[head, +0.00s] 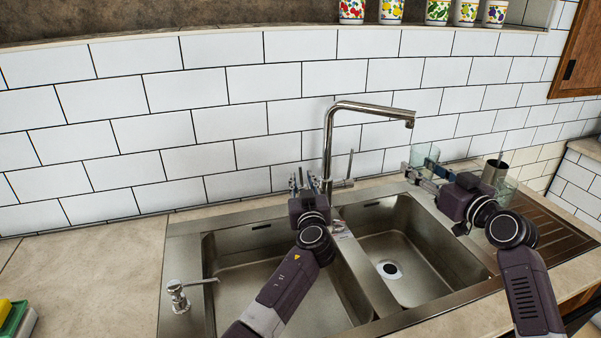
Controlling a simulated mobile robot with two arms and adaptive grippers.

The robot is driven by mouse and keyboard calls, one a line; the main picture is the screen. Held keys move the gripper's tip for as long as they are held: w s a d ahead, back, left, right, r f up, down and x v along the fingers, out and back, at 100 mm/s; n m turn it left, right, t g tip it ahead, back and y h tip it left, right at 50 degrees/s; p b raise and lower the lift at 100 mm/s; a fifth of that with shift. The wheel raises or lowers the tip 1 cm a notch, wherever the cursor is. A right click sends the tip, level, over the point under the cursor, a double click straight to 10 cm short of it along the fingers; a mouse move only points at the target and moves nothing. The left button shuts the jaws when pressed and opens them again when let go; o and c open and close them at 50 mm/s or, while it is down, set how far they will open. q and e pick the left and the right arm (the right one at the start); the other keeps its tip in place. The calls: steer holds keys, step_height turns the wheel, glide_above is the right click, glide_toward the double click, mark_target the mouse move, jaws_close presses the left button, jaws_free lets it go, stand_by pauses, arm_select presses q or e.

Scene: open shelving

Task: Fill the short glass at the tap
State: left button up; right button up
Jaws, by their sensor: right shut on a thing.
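The chrome tap (329,140) stands behind the double sink, its spout reaching right over the right basin. Its lever (349,166) stands up on the right of the tap's base. My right gripper (419,170) is shut on a clear short glass (424,153), which it holds upright near the wall. The glass is right of the spout end and lower than it. My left gripper (304,180) is open and empty, just left of the tap's column, its fingers pointing at the wall. No water stream shows.
A metal cup (494,173) and another clear glass (507,188) stand at the drainboard (545,235). A soap dispenser (177,296) is at the sink's left front. Patterned cups (437,11) line the ledge above. The left counter (90,265) is mostly clear.

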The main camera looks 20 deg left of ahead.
mark_target(301, 173)
arm_select(q)
steer(key=shift+x, duration=2.4)
steer(key=shift+c, duration=0.5)
jaws_close()
